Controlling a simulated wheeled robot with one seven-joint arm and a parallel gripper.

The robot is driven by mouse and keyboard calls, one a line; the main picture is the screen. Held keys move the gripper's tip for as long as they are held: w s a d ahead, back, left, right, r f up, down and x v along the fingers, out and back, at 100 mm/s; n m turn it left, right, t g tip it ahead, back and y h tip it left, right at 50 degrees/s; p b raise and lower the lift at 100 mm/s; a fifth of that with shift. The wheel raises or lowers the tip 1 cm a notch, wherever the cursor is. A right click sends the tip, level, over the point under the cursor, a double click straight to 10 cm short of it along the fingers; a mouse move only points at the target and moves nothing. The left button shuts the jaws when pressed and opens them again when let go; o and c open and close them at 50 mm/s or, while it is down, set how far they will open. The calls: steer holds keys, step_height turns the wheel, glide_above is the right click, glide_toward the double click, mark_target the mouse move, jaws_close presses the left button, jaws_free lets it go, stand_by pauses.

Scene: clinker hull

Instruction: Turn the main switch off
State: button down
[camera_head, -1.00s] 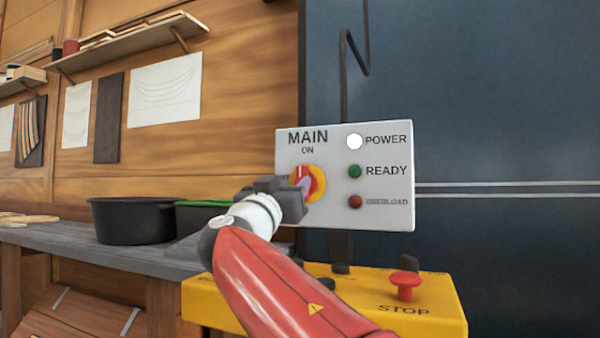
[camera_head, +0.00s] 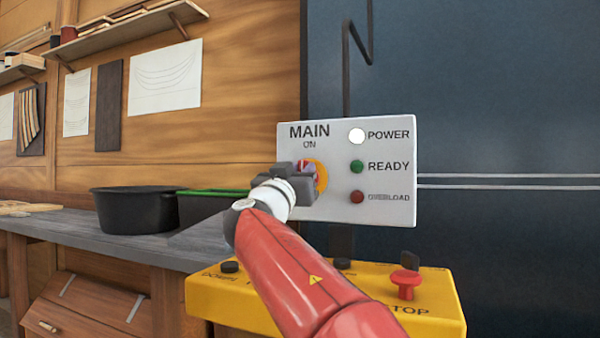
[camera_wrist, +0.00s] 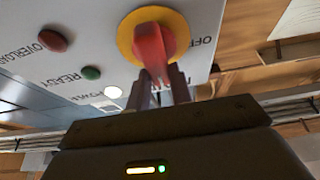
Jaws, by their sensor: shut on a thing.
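The main switch is a red rotary handle (camera_wrist: 152,45) on a yellow round plate (camera_wrist: 176,25), set in a white panel (camera_head: 385,213) marked MAIN, ON, POWER, READY and OVERLOAD. In the head view my gripper (camera_head: 306,180) is at the switch and covers much of it. In the wrist view my gripper (camera_wrist: 163,75) has its two fingers closed on the red handle. The word OFF shows beside the yellow plate in the wrist view. The POWER lamp (camera_head: 357,136) is white and bright. The READY lamp (camera_head: 357,166) is green and the OVERLOAD lamp (camera_head: 357,196) is dull red.
A yellow control box (camera_head: 215,292) with a red STOP button (camera_head: 405,283) stands below the panel. A bench (camera_head: 70,235) at left holds a black tub (camera_head: 135,211) and a green-rimmed bin (camera_head: 208,205). A dark blue wall (camera_head: 510,110) lies to the right.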

steer(key=shift+n+b, duration=0.3)
steer(key=shift+n, duration=0.1)
steer(key=n+g+y, duration=0.1)
steer(key=n+y, duration=0.2)
steer(key=n, duration=0.4)
steer(key=a+f+n+g+y, duration=0.1)
steer(key=n+y, duration=0.1)
steer(key=n, duration=0.5)
steer(key=n+g+y+p, duration=0.1)
steer(key=n+y, duration=0.2)
steer(key=n, duration=0.4)
steer(key=shift+w+a+f+n+y, duration=0.15)
steer(key=shift+w+n+y, duration=0.1)
steer(key=shift+n+y, duration=0.05)
steer(key=c, duration=1.2)
jaws_free()
steer(key=shift+c, duration=0.2)
